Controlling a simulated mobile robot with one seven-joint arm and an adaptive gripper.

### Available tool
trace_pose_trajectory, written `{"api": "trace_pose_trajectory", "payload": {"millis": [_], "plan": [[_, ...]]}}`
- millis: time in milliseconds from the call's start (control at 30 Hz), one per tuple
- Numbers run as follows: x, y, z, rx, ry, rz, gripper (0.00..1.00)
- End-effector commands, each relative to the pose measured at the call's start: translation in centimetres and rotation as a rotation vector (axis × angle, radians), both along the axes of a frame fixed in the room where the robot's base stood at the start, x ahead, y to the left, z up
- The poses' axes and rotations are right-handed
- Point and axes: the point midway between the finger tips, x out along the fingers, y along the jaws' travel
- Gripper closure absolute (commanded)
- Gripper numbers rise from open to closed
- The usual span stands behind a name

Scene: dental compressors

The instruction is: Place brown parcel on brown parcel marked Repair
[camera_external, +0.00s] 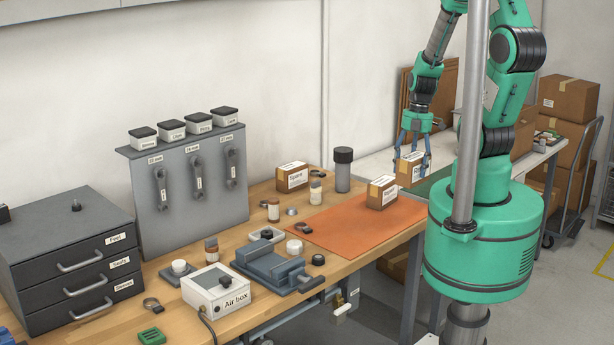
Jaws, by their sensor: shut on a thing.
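My gripper (415,150) points down and is shut on a small brown parcel (411,171) with a white label. It holds this parcel over the right part of the bench, apparently above the surface. Another brown parcel (381,193) with a white label sits on the orange mat (340,222), just left of and below the held one in the picture. Its label is too small to read surely. A third brown parcel (292,177), labelled what looks like "Spare", stands on the wood behind the mat.
A dark-capped grey cylinder (343,172) stands behind the mat. Small jars (316,193), a blue-grey vise (270,266) and a white air box (217,291) are to the left. Larger cartons (568,97) are stacked at the far right.

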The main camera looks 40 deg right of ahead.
Motion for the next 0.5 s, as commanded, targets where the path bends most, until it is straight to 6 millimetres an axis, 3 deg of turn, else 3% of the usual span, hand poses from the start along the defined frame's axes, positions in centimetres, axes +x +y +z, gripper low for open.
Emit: {"api": "trace_pose_trajectory", "payload": {"millis": [267,500], "plan": [[2.6,-0.7,-0.3,0.001,0.002,0.001,0.67],[6.1,-1.7,-0.6,0.000,0.001,0.001,0.67]]}}
